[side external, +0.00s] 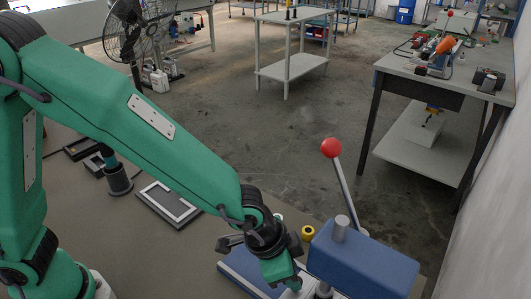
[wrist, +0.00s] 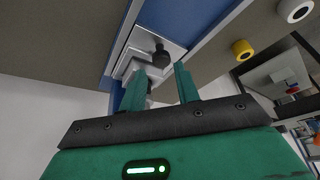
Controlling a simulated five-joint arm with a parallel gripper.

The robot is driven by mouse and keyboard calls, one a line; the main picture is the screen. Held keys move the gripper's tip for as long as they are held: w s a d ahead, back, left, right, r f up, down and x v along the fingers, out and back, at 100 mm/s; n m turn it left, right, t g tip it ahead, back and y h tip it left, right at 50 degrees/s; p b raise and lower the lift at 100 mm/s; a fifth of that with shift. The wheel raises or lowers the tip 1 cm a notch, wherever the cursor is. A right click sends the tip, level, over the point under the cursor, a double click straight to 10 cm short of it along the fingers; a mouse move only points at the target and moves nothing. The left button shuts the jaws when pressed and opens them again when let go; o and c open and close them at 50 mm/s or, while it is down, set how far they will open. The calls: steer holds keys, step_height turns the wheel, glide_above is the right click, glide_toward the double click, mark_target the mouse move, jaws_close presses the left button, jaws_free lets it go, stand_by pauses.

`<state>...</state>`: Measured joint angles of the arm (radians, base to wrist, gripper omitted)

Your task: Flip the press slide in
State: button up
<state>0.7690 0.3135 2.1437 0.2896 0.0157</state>
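The blue press (side external: 360,262) stands at the lower right of the side view, with a red-balled lever (side external: 331,148) rising from it. Its blue base (side external: 243,272) runs out to the left under my gripper (side external: 288,280). In the wrist view, the grey metal press slide (wrist: 150,66) with a black knob (wrist: 160,56) sits on the blue base. My gripper (wrist: 160,82) is open, its two green fingers apart, pointing toward the slide. The knob appears between and just beyond the fingertips; I cannot tell whether they touch the slide. In the side view my gripper mostly hides the slide.
A yellow round button (side external: 308,232) is beside the press; it also shows in the wrist view (wrist: 242,49), with a white one (wrist: 295,10). A framed plate (side external: 169,204) and a dark cylindrical holder (side external: 118,179) stand left on the table. Workbenches are in the background.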

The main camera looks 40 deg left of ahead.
steer(key=shift+v, duration=2.4)
steer(key=shift+r, duration=0.1)
steer(key=a+r+n+t+y, duration=0.15)
steer(key=a+r, duration=0.25)
steer(key=a, duration=0.4)
steer(key=a+r+n, duration=0.3)
steer(key=a+r, duration=0.2)
steer(key=a, duration=0.3)
steer(key=s+a+r+n+y, duration=0.1)
steer(key=s+a+r+n, duration=0.1)
steer(key=s+a, duration=0.2)
steer(key=s+a+r+n, duration=0.2)
steer(key=s+a, duration=0.2)
steer(key=a, duration=0.5)
steer(key=shift+s+a+t+y, duration=0.15)
steer(key=shift+a+t+y, duration=0.2)
steer(key=shift+a, duration=0.05)
